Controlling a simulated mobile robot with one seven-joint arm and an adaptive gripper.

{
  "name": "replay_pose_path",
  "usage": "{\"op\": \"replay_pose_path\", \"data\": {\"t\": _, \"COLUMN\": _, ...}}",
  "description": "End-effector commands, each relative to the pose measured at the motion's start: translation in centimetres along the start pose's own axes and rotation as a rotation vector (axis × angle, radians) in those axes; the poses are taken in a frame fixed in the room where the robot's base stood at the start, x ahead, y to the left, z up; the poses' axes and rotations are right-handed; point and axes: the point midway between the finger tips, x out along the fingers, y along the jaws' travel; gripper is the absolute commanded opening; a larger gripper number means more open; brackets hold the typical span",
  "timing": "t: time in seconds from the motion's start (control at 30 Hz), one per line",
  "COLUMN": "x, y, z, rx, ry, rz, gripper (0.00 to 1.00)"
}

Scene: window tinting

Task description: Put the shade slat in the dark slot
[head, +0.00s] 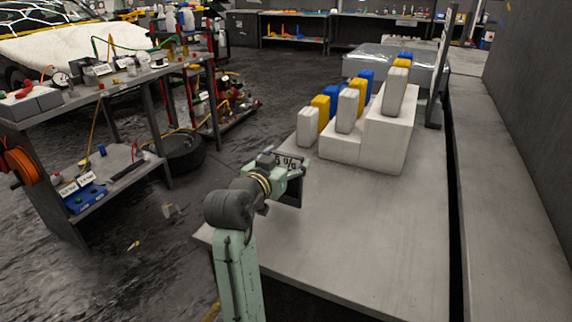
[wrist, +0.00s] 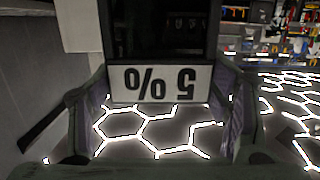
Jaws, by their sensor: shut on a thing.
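The shade slat (head: 292,193) is a dark flat piece with a white "5 %" label at its top. It hangs from my gripper (head: 279,172) near the front left edge of the grey table, and my arm partly hides it. In the wrist view the dark slat (wrist: 155,28) is between the two fingers of my gripper (wrist: 158,108), its label upside down. My gripper is shut on it at the label end. I cannot make out which opening is the dark slot; a tall dark upright frame (head: 436,90) stands at the table's far right.
The table's front half is clear. A cluttered workbench (head: 130,78) stands to the left, and a wall (head: 530,90) runs along the right.

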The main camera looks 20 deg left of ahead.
Motion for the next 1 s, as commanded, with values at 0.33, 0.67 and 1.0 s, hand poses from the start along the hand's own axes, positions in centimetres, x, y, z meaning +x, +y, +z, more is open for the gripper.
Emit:
{"op": "replay_pose_path", "data": {"t": 0.33, "x": 0.2, "y": 0.0, "z": 1.8, "rx": 0.001, "ry": 0.002, "rz": 0.000, "gripper": 0.34}}
{"op": "replay_pose_path", "data": {"t": 0.67, "x": 0.3, "y": 0.0, "z": 2.1, "rx": 0.000, "ry": 0.001, "rz": 0.000, "gripper": 0.78}}
{"op": "replay_pose_path", "data": {"t": 1.0, "x": 0.3, "y": 0.0, "z": 2.1, "rx": 0.000, "ry": 0.001, "rz": 0.000, "gripper": 0.90}}
